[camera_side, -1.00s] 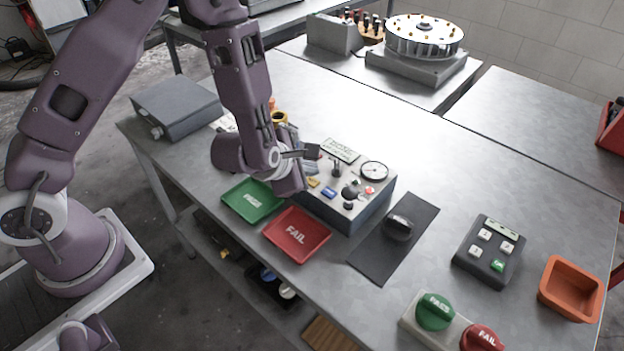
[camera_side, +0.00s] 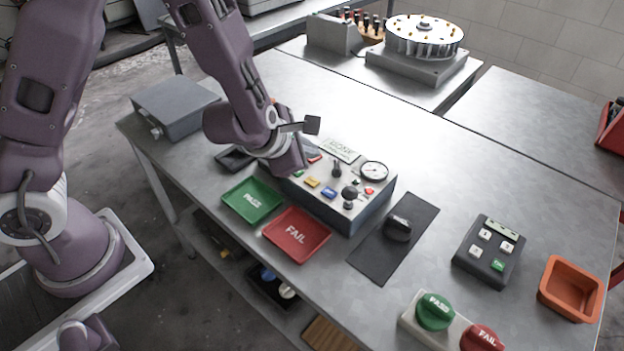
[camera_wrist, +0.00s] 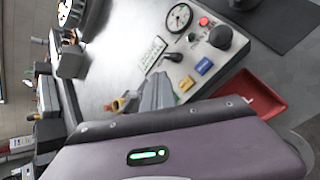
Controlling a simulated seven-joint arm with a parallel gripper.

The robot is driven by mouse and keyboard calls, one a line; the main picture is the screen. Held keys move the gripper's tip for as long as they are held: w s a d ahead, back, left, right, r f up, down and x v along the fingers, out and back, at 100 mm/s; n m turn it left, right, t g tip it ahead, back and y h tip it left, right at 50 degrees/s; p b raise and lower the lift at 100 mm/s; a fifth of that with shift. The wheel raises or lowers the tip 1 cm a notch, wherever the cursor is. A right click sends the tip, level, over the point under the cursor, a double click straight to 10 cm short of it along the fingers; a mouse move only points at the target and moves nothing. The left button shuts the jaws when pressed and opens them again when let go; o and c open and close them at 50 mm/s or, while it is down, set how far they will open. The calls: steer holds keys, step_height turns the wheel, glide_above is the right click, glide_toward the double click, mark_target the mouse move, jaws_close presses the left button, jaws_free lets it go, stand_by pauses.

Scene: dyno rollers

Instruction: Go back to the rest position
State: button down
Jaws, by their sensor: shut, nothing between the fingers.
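My gripper (camera_wrist: 157,88) shows in the wrist view as grey fingers that are together, with nothing between them. They are over the control box (camera_wrist: 205,45) and the bench top. In the side view my purple hand hangs above the left end of the control box (camera_side: 365,208), and it hides part of the box's left side. The fingertips cannot be made out there.
A green PASS tray (camera_side: 252,200) and a red FAIL tray (camera_side: 297,235) lie before the box. A black mat (camera_side: 420,215) with a black roller-like part (camera_side: 398,228), a keypad (camera_side: 489,252), an orange bin (camera_side: 571,288) and PASS/FAIL buttons (camera_side: 436,311) are to the right.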

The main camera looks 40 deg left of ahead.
steer(key=s+a+r+n+g+y, duration=0.1)
steer(key=s+a+r+n+y, duration=0.2)
steer(key=s+a+r+n, duration=0.5)
steer(key=s+a+r+n+g+y, duration=0.1)
steer(key=s+a+r+n+y, duration=0.35)
steer(key=n, duration=0.75)
steer(key=s+d+r+n+h, duration=0.1)
steer(key=s+n, duration=0.3)
steer(key=n, duration=0.4)
steer(key=s+d+r+n+g+h, duration=0.1)
steer(key=s+d+n+h, duration=0.3)
steer(key=n, duration=0.4)
steer(key=s+d+r+n+h, duration=0.3)
steer(key=s+n, duration=0.2)
steer(key=n, duration=0.2)
steer(key=shift+s+n+g, duration=0.25)
steer(key=shift+n+g, duration=0.05)
steer(key=shift+n, duration=0.1)
